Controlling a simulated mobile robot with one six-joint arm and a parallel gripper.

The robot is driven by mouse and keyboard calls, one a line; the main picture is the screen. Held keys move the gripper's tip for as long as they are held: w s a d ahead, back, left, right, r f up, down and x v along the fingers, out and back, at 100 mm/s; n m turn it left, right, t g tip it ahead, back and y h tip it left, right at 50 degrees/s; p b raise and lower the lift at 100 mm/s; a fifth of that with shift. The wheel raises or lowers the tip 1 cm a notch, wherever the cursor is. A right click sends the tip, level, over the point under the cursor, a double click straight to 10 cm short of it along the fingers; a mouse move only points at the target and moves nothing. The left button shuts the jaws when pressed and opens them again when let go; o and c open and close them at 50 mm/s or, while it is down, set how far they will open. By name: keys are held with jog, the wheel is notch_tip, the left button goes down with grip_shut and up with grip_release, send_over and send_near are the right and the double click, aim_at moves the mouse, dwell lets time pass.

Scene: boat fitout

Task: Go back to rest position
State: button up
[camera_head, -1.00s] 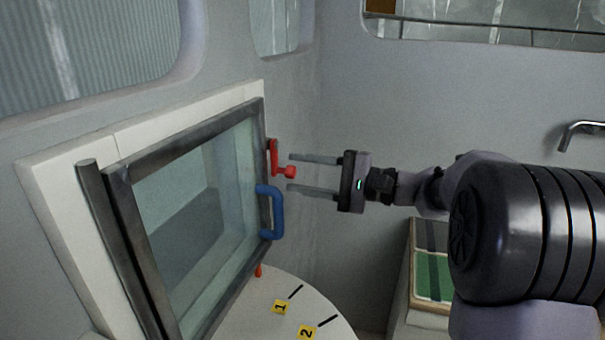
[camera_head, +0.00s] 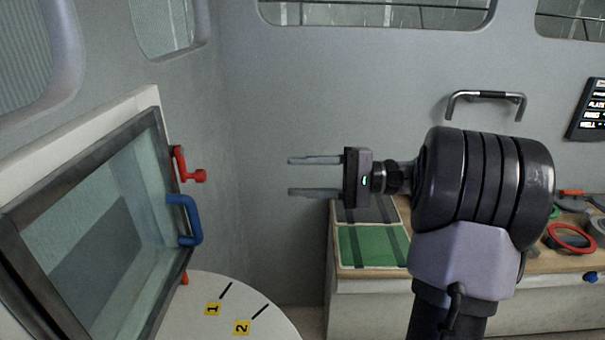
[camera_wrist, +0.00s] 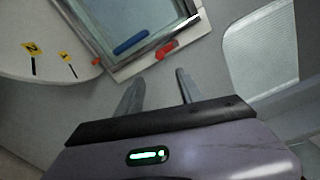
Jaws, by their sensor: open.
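My gripper (camera_head: 315,176) is open and empty, its two fingers pointing left in the head view. It hangs in free air, apart from the framed window (camera_head: 90,235) at the left. The window has a dark metal frame, a red latch (camera_head: 188,168) and a blue handle (camera_head: 188,219) on its right edge. In the wrist view my gripper (camera_wrist: 158,90) has its fingers apart with nothing between them, and the red latch (camera_wrist: 166,50) and blue handle (camera_wrist: 131,41) lie beyond the fingertips.
A round white table (camera_head: 235,310) with labels 1 and 2 stands below the window. At the right, a workbench (camera_head: 375,272) holds a green mat (camera_head: 372,245) and a red ring (camera_head: 571,238). A metal grab bar (camera_head: 486,97) is on the back wall.

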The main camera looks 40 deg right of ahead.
jog(key=s+a+f+n+g+h, duration=0.2)
jog(key=s+a+g, duration=0.15)
jog(key=a, duration=0.55)
jog(key=s+a+f+n+g+h, duration=0.1)
jog(key=s+a+f+g+h, duration=0.2)
jog(key=a, duration=0.6)
jog(key=s+a+f+n+t+h, duration=0.1)
jog(key=s+a+f+h, duration=0.1)
jog(key=s, duration=0.3)
jog(key=s+a+f+n+h, duration=0.2)
jog(key=s+f+h, duration=0.2)
jog(key=s+h, duration=0.1)
jog(key=shift+s+f+t+h, duration=0.25)
jog(key=shift+s+t+h, duration=0.1)
jog(key=shift+s, duration=0.45)
